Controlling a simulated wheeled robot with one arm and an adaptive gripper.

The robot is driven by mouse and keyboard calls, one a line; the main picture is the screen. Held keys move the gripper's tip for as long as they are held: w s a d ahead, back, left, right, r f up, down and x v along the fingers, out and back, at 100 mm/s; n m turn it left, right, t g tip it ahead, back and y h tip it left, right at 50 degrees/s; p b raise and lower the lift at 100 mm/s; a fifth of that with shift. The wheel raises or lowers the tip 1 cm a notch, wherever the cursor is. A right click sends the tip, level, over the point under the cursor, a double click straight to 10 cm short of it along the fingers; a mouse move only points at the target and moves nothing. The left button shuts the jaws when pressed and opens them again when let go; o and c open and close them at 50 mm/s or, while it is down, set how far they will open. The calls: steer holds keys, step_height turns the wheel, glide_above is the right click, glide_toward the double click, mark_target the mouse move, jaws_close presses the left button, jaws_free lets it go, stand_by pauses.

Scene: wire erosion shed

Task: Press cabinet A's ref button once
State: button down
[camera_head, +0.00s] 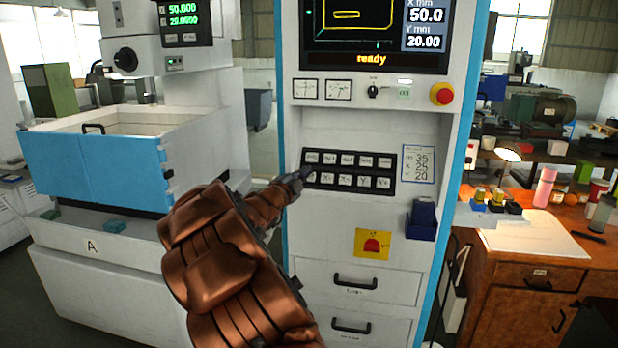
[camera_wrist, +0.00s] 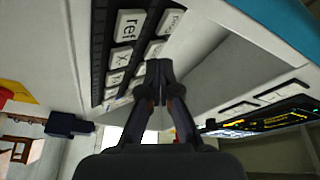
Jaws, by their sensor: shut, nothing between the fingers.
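The white control cabinet (camera_head: 345,222) with blue edges carries a black keypad (camera_head: 350,172) with two rows of pale keys. The ref button (camera_wrist: 130,27) is a pale key at the end of one row in the wrist view, with an X key beside it. My gripper (camera_head: 304,173) is at the keypad's left end in the head view and covers part of it. In the wrist view its closed fingertips (camera_wrist: 158,68) are in front of the keypad, offset from the ref button. Whether they touch anything is unclear. The letter A (camera_head: 92,246) is on the machine at left.
Above the keypad are a screen (camera_head: 372,58) reading "ready" and a red stop knob (camera_head: 442,94). A dark blue holder (camera_head: 422,219) sits lower right, with drawers (camera_head: 349,322) below. A wooden desk (camera_head: 500,275) stands at right, and the machine's blue-fronted tank (camera_head: 95,168) at left.

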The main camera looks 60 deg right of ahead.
steer(key=shift+w+d+f+b, duration=0.2)
steer(key=shift+w+d+f, duration=0.05)
steer(key=shift+d+f, duration=0.25)
steer(key=shift+w+d+f+b, duration=0.2)
steer(key=shift+d+f, duration=0.15)
steer(key=shift+d, duration=0.25)
stand_by(0.8)
steer(key=shift+w+d+f+b, duration=0.1)
steer(key=shift+d+f+b, duration=0.1)
steer(key=shift+d+b, duration=0.15)
steer(key=shift+w+d+f, duration=0.15)
steer(key=shift+d+f, duration=0.05)
steer(key=shift+d, duration=0.05)
stand_by(0.8)
steer(key=shift+a, duration=0.1)
stand_by(0.4)
steer(key=shift+s+a+r+b, duration=0.25)
steer(key=shift+a+r+b, duration=0.1)
steer(key=shift+a+r, duration=0.15)
steer(key=shift+a, duration=0.1)
steer(key=a+r, duration=0.1)
steer(key=s+a+r, duration=0.1)
steer(key=a, duration=0.1)
steer(key=shift+s+a+r, duration=0.25)
steer(key=shift+a+r, duration=0.05)
steer(key=shift+r, duration=0.1)
